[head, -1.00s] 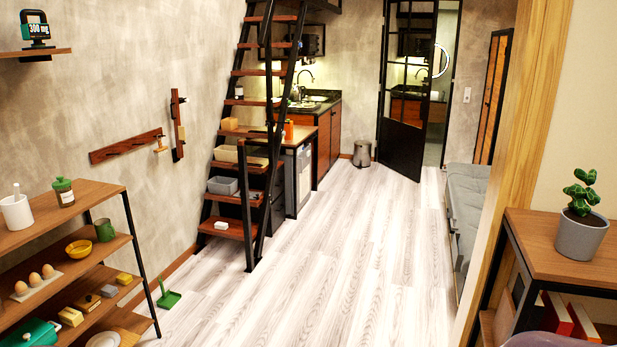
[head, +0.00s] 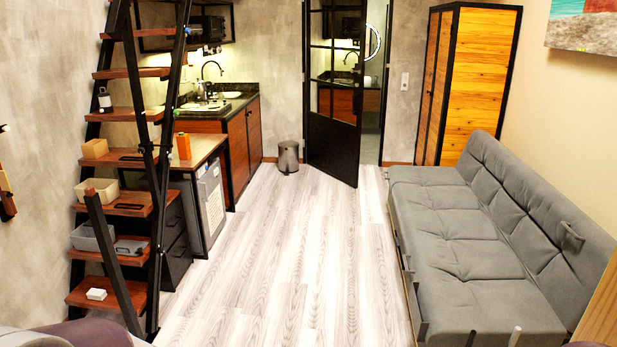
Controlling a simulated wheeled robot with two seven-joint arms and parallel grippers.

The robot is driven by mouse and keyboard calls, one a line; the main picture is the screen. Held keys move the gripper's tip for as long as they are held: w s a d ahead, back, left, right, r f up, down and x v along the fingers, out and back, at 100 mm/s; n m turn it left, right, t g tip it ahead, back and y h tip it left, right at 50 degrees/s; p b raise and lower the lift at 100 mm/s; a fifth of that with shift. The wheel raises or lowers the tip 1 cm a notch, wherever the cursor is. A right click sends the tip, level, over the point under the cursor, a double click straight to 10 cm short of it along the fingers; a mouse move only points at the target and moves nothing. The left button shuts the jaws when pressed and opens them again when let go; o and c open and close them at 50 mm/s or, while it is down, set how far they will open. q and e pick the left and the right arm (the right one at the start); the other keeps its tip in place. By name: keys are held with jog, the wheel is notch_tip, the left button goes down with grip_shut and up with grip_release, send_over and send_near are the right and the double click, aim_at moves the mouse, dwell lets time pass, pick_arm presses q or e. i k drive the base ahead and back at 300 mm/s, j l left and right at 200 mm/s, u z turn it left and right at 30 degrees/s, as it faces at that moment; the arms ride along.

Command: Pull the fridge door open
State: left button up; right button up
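The fridge (head: 211,200) is a small grey-white unit under the wooden counter, left of the middle in the head view. Its front faces right towards the open floor and shows at a steep angle. The door looks shut, and its handle is too small to make out. The stair's dark frame stands in front and to the left of it. Neither gripper shows clearly. Only purple-grey rounded parts of mine show at the bottom edge, well away from the fridge.
The open stair (head: 128,210) with boxes on its steps stands at the left. A long grey sofa (head: 470,250) lines the right. Pale floor (head: 290,250) between them is clear. A small bin (head: 288,157) stands at the back by the black glazed door (head: 333,130).

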aim_at(210, 188)
jog(key=i, duration=2.2)
jog(key=i+u, duration=0.15)
jog(key=i, duration=0.35)
jog(key=i+l+u, duration=0.2)
jog(key=i, duration=0.3)
jog(key=i+l+u, duration=0.15)
jog(key=i, duration=0.35)
jog(key=i+l+u, duration=0.35)
jog(key=i+u, duration=0.15)
jog(key=i+l+u, duration=0.45)
